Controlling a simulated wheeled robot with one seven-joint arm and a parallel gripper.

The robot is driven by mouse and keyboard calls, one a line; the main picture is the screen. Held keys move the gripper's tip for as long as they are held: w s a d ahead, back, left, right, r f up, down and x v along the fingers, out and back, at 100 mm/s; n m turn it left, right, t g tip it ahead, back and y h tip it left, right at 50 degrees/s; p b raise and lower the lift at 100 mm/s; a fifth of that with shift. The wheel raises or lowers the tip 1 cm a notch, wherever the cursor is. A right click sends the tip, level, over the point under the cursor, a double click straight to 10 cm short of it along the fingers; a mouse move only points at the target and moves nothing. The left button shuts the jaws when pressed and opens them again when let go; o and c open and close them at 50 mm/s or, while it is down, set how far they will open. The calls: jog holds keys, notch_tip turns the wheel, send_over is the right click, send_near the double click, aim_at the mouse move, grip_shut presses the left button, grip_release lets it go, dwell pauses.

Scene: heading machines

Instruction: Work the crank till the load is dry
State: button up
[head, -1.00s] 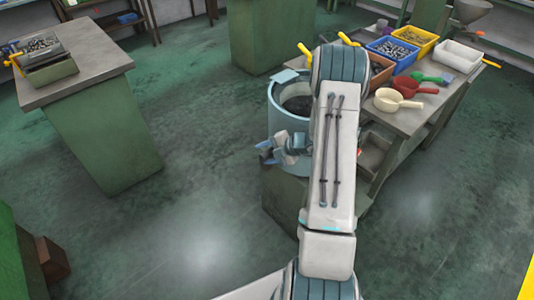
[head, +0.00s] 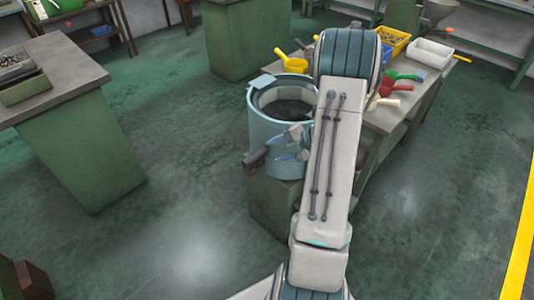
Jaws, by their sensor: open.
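A light blue round drum (head: 268,135) with an open top stands on a green block (head: 278,210), left of my arm. Its inside looks dark; I cannot make out the load. My gripper (head: 282,148) is open, in front of the drum's near wall and just right of the dark piece. I cannot tell whether it touches either. My arm hides the drum's right side.
A green-sided table (head: 85,140) stands at left. The floor between is clear.

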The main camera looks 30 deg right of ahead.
jog(key=shift+s+d+r, duration=0.25)
jog(key=shift+d+r, duration=0.05)
